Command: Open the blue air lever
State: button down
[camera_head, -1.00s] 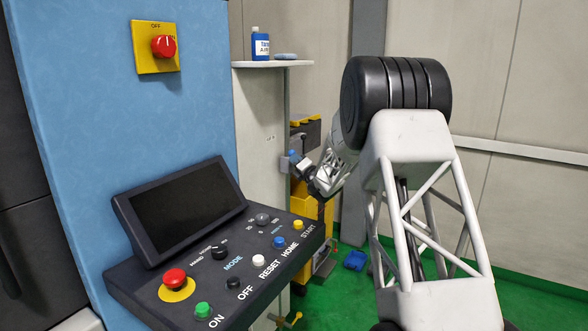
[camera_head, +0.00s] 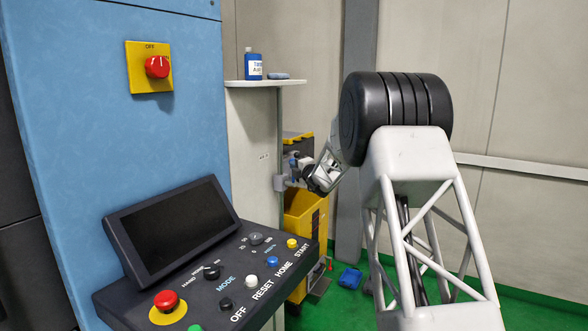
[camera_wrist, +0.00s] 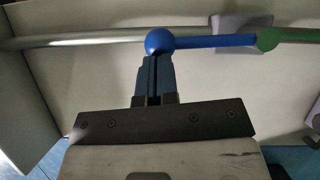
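The blue air lever (camera_wrist: 215,41) shows in the wrist view as a bar with a round blue knob (camera_wrist: 159,42) at its left end. It lies nearly in line with a metal pipe (camera_wrist: 90,41), and a green ball (camera_wrist: 268,38) is at its right end. My gripper (camera_wrist: 155,60) has its two dark fingers close together, with their tips right at the knob's lower side. Whether they touch it is not clear. In the head view my gripper (camera_head: 301,169) is small and far off, beside the grey column, and the lever is hard to make out.
A control panel (camera_head: 215,285) with several buttons and a screen (camera_head: 170,228) stands at front left. A shelf (camera_head: 262,83) holds a blue bottle (camera_head: 253,66). A yellow cabinet (camera_head: 303,225) stands below my gripper. Green floor lies to the right.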

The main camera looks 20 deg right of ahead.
jog(key=shift+w+d, duration=0.15)
dwell(0.4)
jog(key=s+a+v, duration=0.1)
jog(key=a+v, duration=0.1)
jog(key=v, duration=1)
jog(key=shift+s+a, duration=0.25)
jog(key=shift+s, duration=0.1)
dwell(0.3)
jog(key=shift+r, duration=0.1)
jog(key=shift+a, duration=0.1)
dwell(0.3)
